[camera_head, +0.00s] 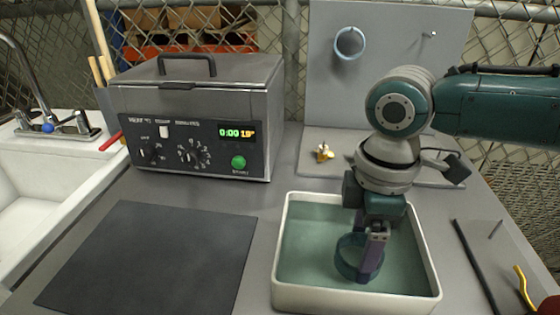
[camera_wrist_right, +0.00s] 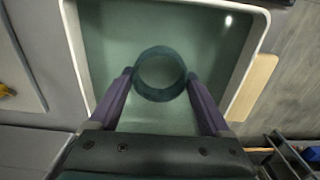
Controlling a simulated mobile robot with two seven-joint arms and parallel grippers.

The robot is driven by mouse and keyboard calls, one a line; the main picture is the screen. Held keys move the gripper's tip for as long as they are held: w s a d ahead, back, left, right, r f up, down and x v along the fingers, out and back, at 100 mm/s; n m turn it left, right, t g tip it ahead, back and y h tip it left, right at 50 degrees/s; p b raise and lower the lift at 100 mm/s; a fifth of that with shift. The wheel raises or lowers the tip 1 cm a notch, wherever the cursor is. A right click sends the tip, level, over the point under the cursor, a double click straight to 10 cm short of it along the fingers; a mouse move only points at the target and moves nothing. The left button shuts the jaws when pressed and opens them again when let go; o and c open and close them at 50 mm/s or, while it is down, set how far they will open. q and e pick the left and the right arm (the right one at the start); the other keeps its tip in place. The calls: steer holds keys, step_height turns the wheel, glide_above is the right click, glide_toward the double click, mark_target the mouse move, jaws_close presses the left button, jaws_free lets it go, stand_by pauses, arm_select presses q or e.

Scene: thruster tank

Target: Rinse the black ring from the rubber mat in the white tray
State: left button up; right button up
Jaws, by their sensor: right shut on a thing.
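The black ring (camera_head: 344,262) looks dark teal under the greenish water in the white tray (camera_head: 340,297). My right gripper (camera_head: 368,270) points down into the tray and is shut on the ring. In the right wrist view, the ring (camera_wrist_right: 159,95) sits between the purple fingertips (camera_wrist_right: 160,76), one at each side, with the tray rim (camera_wrist_right: 76,55) around it. I cannot tell whether the ring touches the tray floor. The rubber mat (camera_head: 150,260) lies flat and bare left of the tray. My left gripper is not in view.
A grey heated bath with a lid and dials (camera_head: 195,125) stands behind the mat. A sink (camera_head: 40,180) is at far left. Behind the tray, a grey panel holds a light-blue ring (camera_head: 337,45) on a peg. A small brass part (camera_head: 324,153) lies before it.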

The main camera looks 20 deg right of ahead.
steer(key=shift+w+a, duration=0.45)
steer(key=shift+a, duration=0.2)
steer(key=shift+s+d+p, duration=0.35)
steer(key=shift+d+p, duration=0.1)
steer(key=shift+d, duration=0.05)
steer(key=shift+s+d, duration=0.1)
steer(key=shift+d, duration=0.1)
step_height(320, 180, up, 8)
steer(key=p, duration=0.9)
steer(key=shift+r, duration=0.25)
